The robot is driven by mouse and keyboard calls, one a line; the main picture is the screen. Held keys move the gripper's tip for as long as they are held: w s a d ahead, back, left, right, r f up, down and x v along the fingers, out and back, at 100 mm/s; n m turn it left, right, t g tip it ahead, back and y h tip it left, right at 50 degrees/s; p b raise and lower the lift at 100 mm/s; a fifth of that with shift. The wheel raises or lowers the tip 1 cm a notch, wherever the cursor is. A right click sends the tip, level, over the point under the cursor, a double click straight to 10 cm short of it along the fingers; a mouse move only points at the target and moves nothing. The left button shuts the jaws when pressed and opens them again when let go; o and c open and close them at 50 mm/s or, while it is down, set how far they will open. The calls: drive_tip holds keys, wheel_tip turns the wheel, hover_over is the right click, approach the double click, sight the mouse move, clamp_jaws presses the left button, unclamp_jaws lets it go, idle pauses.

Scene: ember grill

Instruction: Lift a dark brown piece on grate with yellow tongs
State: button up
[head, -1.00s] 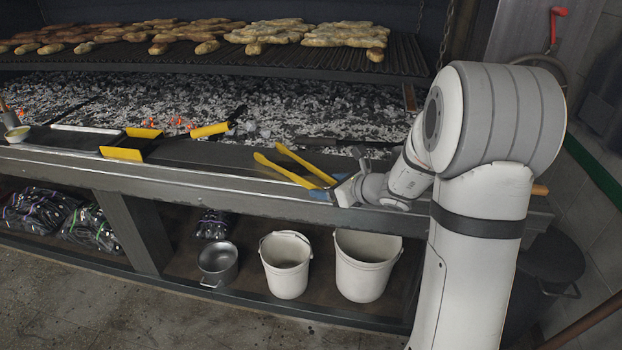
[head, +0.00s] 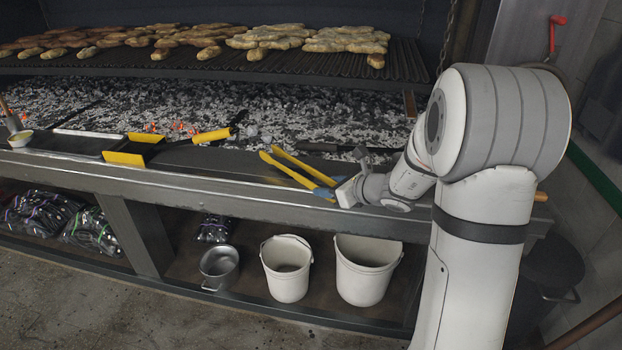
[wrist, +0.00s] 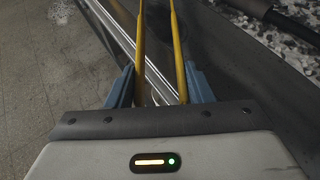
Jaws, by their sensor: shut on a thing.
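My gripper (head: 332,191) is shut on the yellow tongs (head: 292,170), its blue fingers on either side of their arms. The tongs point to the left, over the grill's front ledge, with their two arms spread apart at the tips. In the wrist view the blue fingers of my gripper (wrist: 158,88) flank the two yellow arms of the tongs (wrist: 180,50), which run away from the camera. Several brown pieces (head: 205,41) lie on the raised grate (head: 400,62) at the back, some darker towards the left. Nothing is between the tongs' tips.
Glowing coals (head: 320,105) lie below the grate. A yellow-handled tool (head: 212,136) and a dark tray with yellow ends (head: 85,146) rest on the left of the ledge. Buckets (head: 287,268) stand on the shelf below.

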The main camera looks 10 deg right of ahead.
wheel_tip(320, 180, up, 8)
drive_tip(key=p, duration=0.5)
drive_tip(key=shift+r, duration=0.15)
idle(1.0)
drive_tip(key=o, duration=0.4)
drive_tip(key=c, duration=0.4)
drive_tip(key=o, duration=0.4)
drive_tip(key=shift+c, duration=0.5)
